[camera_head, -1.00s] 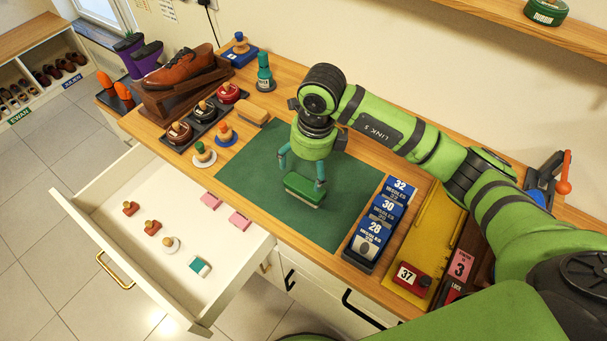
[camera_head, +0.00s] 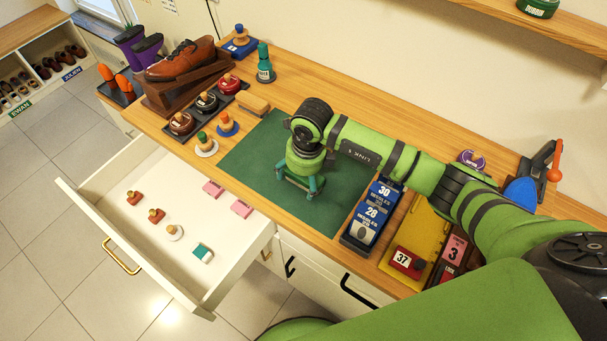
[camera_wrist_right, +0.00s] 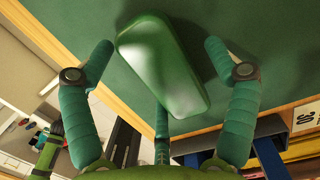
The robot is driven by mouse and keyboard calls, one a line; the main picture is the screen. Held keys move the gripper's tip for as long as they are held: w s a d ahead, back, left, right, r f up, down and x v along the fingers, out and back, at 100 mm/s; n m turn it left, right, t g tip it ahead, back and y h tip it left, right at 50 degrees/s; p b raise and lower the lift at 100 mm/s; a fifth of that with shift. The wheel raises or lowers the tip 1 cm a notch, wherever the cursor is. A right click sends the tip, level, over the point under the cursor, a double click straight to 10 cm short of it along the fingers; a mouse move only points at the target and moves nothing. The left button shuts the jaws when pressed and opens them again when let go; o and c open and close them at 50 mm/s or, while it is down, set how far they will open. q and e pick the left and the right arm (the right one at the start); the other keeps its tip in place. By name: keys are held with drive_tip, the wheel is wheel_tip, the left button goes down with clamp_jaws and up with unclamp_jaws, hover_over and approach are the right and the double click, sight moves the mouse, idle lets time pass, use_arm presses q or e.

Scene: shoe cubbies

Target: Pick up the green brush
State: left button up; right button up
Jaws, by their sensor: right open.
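The green brush (camera_wrist_right: 160,65) lies on the dark green mat (camera_head: 247,161). In the right wrist view it is a long rounded block lying at a slant. My right gripper (camera_head: 299,186) points down over the mat; in the head view it largely hides the brush. In the right wrist view my right gripper (camera_wrist_right: 160,62) is open, with teal fingers apart on either side of the brush. I see space between the side fingers and the brush, and cannot tell whether any finger touches it. My left gripper is not clearly seen in either view.
An insole box holder (camera_head: 368,218) stands right of the mat, near a yellow tray (camera_head: 427,228). An open white drawer (camera_head: 150,255) juts out at the front left with small items inside. Polish tins (camera_head: 206,102) and a wooden brush (camera_head: 254,103) lie behind left.

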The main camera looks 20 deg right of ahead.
drive_tip(key=c, duration=1.2)
use_arm(q)
drive_tip(key=shift+s+d, duration=0.15)
drive_tip(key=shift+s, duration=0.8)
use_arm(e)
drive_tip(key=shift+c, duration=0.5)
